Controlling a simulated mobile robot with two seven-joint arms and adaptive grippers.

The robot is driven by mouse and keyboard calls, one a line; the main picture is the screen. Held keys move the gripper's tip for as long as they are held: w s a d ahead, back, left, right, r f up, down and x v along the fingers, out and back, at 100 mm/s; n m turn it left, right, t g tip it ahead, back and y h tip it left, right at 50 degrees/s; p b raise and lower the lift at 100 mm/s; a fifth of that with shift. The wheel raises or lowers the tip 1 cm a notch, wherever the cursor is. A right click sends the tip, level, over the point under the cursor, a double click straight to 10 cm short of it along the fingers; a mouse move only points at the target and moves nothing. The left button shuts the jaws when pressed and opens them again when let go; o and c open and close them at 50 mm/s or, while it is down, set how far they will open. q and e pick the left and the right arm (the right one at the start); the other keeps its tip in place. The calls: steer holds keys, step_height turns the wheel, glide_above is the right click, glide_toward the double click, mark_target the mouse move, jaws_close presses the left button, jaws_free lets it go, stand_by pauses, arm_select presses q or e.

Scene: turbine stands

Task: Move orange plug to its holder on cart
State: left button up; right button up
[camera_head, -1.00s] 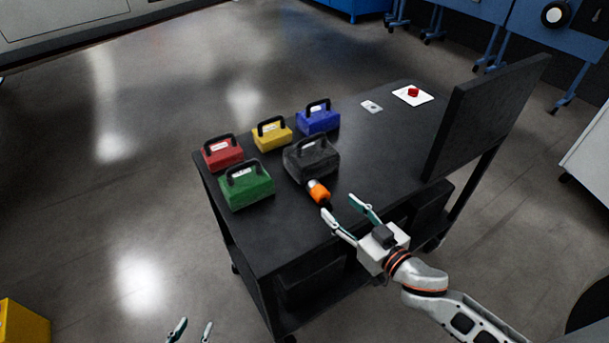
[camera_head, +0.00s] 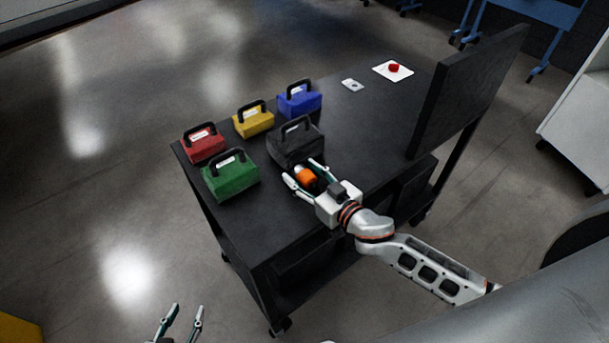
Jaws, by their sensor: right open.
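The orange plug (camera_head: 306,176) is on the black cart top (camera_head: 262,214), just in front of the black box (camera_head: 296,143). My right gripper (camera_head: 303,173) is open, with one finger on each side of the plug. I cannot tell whether the fingers touch it. The plug's far end is close to the black box, and I cannot tell if it is joined to it. My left gripper (camera_head: 184,312) is at the bottom edge, open and empty, away from the cart. I cannot make out which part of the cart is the plug's holder.
Red (camera_head: 203,143), yellow (camera_head: 253,121), blue (camera_head: 299,99) and green (camera_head: 230,176) boxes with handles stand around the black box. A red button on a white plate (camera_head: 393,71) and a small grey plate (camera_head: 352,85) lie farther back. An upright dark panel (camera_head: 468,88) borders the right side.

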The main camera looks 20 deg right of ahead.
steer(key=shift+w, duration=0.1)
steer(key=c, duration=1.3)
steer(key=shift+c, duration=0.2)
